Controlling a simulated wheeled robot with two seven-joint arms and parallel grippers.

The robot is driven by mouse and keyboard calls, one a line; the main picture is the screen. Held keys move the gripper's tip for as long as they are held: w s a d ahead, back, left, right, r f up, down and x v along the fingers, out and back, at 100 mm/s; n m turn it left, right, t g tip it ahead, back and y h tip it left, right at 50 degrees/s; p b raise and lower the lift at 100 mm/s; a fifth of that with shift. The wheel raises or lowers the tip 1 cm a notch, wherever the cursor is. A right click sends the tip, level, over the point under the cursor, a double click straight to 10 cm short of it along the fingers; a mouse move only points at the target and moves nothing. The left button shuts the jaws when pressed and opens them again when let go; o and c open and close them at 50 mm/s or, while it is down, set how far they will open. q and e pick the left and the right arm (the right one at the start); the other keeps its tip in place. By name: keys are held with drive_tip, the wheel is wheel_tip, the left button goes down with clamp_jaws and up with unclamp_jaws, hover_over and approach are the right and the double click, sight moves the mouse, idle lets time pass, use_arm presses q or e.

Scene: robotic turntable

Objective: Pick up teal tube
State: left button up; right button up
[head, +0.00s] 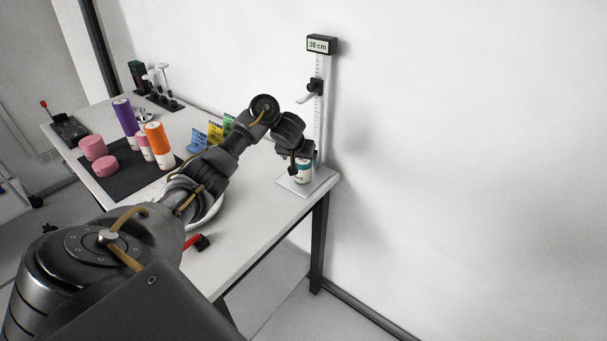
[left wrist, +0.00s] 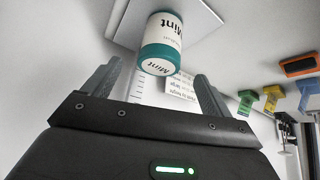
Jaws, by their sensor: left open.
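The teal tube (head: 304,170) is a short white and teal cylinder standing on the light base plate (head: 318,186) of a height gauge at the table's right end. In the left wrist view the tube (left wrist: 161,40) shows "Mint" lettering and a teal band, ahead of and roughly between my fingers. My left gripper (head: 297,160) is at the tube's upper part and hides some of it in the head view. In the left wrist view the gripper (left wrist: 158,72) is open, with a finger on each side and nothing clasped. My right gripper is not in view.
The height gauge (head: 319,110) with a "30 cm" display rises just behind the tube. Purple (head: 125,117) and orange (head: 158,140) tubes and pink pieces stand on a dark mat (head: 123,180) at left. Coloured cards (head: 214,134) stand mid-table. A white bowl lies partly under my arm.

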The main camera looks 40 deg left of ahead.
sight(303, 163)
use_arm(q)
drive_tip(key=b+x, duration=0.3)
drive_tip(key=x, duration=0.1)
drive_tip(key=shift+d+f, duration=0.15)
drive_tip(key=shift+w+b, duration=0.1)
drive_tip(key=shift+b, duration=0.45)
drive_tip(key=b+x, duration=0.2)
drive_tip(key=x, duration=0.2)
drive_tip(key=shift+a+f, duration=0.15)
drive_tip(key=shift+a, duration=0.1)
drive_tip(key=shift+w+a+f, duration=0.2)
drive_tip(key=shift+w+f, duration=0.05)
drive_tip(key=shift+f, duration=0.15)
drive_tip(key=shift+r, duration=0.1)
drive_tip(key=c, duration=1.2)
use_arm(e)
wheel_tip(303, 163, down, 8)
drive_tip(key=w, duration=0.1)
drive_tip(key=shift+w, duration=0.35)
use_arm(q)
drive_tip(key=shift+o, duration=0.2)
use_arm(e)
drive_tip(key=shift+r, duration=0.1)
